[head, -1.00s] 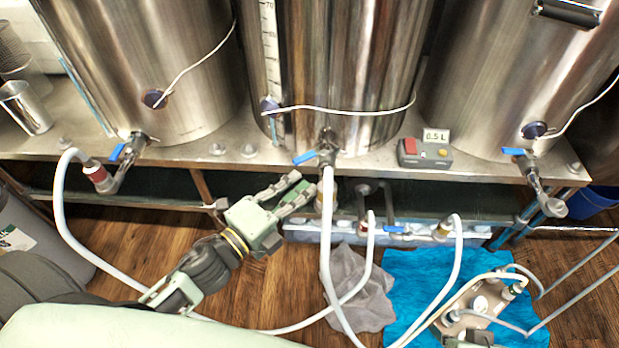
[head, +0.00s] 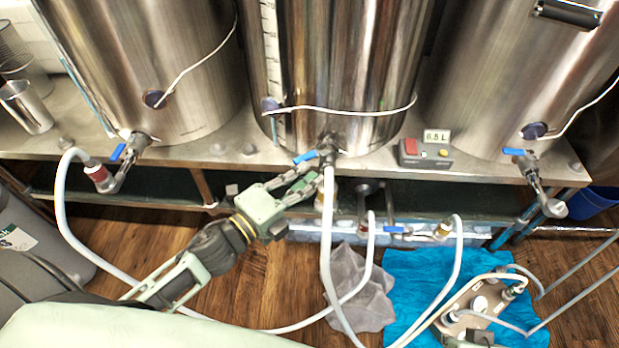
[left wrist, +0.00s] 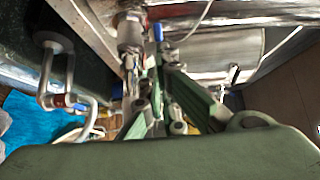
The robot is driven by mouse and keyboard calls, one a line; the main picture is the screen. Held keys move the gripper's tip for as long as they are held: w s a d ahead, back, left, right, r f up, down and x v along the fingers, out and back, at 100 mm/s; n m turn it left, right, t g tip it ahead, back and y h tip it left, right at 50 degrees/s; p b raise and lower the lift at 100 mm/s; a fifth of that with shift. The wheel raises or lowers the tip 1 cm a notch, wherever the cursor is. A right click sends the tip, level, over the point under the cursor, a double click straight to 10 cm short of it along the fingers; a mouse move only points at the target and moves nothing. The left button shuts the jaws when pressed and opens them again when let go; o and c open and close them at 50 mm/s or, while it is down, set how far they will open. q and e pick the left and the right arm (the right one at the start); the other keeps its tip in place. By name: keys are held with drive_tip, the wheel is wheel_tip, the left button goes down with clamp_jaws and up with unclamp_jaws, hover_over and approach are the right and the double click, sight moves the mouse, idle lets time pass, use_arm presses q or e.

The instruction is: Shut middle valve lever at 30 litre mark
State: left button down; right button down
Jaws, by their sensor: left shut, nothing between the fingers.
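The middle steel kettle (head: 335,70) has a valve (head: 327,145) at its base with a blue lever (head: 305,157) sticking out to the left. A white hose (head: 325,250) hangs from that valve. My left gripper (head: 309,178) is shut and empty, its fingertips just below the lever and beside the hose fitting; I cannot tell whether they touch. In the left wrist view the blue lever (left wrist: 158,32) shows just past the fingers, right of the valve body (left wrist: 130,35). A level scale (head: 270,60) runs up the kettle; the liquid level is unclear. My right gripper is out of view.
Left and right kettles have blue levers (head: 117,152) (head: 513,151) too. A grey control box (head: 425,153) with a small litre display (head: 437,136) stands on the steel bench right of the middle valve. A pump (head: 480,305) sits on a blue cloth (head: 400,285). White hoses cross the floor.

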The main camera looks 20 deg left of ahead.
sight(297, 159)
use_arm(q)
drive_tip(key=shift+a+m+g+h, duration=0.3)
drive_tip(key=shift+a+m+h, duration=0.1)
drive_tip(key=shift+h, duration=0.2)
drive_tip(key=shift+w+a+m+g+h, duration=0.45)
drive_tip(key=shift+a+m+g+h, duration=0.15)
drive_tip(key=shift+a, duration=0.2)
drive_tip(key=shift+w+a+m+g+h, duration=0.45)
drive_tip(key=shift+a+h, duration=0.3)
drive_tip(key=shift+a, duration=0.1)
drive_tip(key=shift+w+a+m+g+h, duration=0.45)
drive_tip(key=shift+a+m+h, duration=0.15)
drive_tip(key=shift+a, duration=0.2)
drive_tip(key=shift+a, duration=0.1)
